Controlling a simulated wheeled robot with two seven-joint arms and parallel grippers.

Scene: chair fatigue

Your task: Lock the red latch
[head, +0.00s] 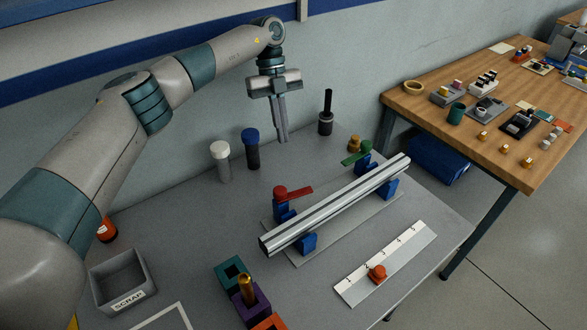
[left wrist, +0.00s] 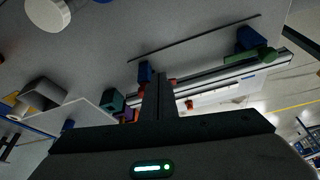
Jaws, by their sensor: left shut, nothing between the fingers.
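The red latch (head: 281,192) sits on a blue post near the left end of the metal bar (head: 335,204). Its flat red lever points right, roughly along the rear side of the bar. The green latch (head: 364,147) is on a blue post near the bar's far end, its lever pointing left. It also shows in the left wrist view (left wrist: 262,55). My left gripper (head: 283,138) points down with its fingers shut and empty. It is above and behind the red latch, apart from it. In the left wrist view the fingers hide most of the red latch. My right gripper is out of view.
White-capped (head: 220,148) and blue-capped (head: 250,135) cylinders stand behind the fixture, near my left gripper. A grey scrap bin (head: 122,302) and coloured blocks are at front left. A white scale (head: 355,288) with a red slider lies in front. A wooden bench (head: 455,90) stands right.

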